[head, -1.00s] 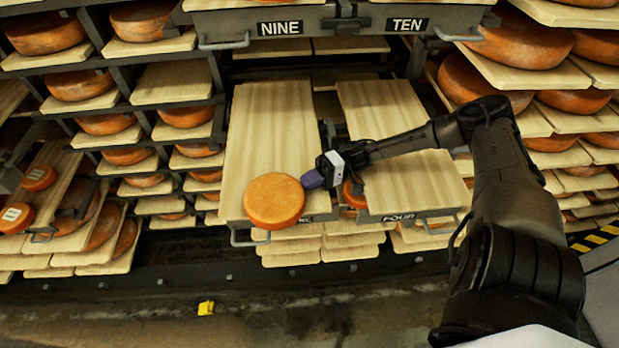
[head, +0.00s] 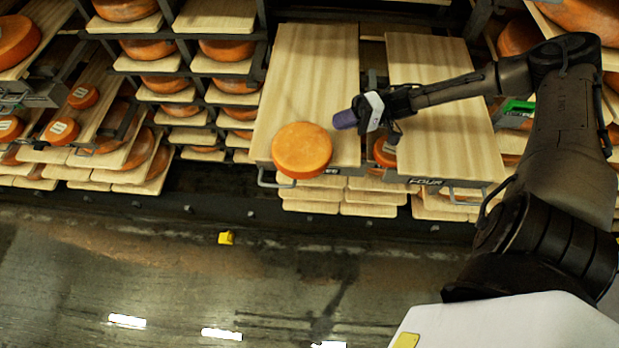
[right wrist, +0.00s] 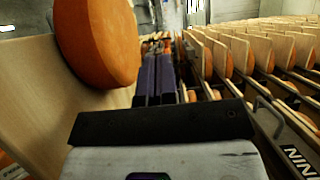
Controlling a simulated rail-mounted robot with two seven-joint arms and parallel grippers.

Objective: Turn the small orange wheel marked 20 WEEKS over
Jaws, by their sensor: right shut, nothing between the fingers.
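An orange wheel (head: 302,149) lies flat near the front edge of a pulled-out wooden board; its top shows no readable mark. It also shows at the top of the right wrist view (right wrist: 100,38). Small orange wheels with pale labels stand on boards at the far left: one at the back (head: 83,96), one in front (head: 60,131) and one at the left edge (head: 10,128). Their labels are too small to read, so I cannot tell which is marked 20 WEEKS. My right gripper (head: 345,119) is shut and empty, its purple fingers (right wrist: 155,80) up and right of the central wheel, apart from it. My left gripper is out of view.
The central wheel's board (head: 310,65) is mostly bare. A board marked FOUR (head: 440,110) lies right of it, with another orange wheel (head: 384,151) partly hidden between. Racks of large wheels stand around. A yellow object (head: 226,238) lies on the open floor.

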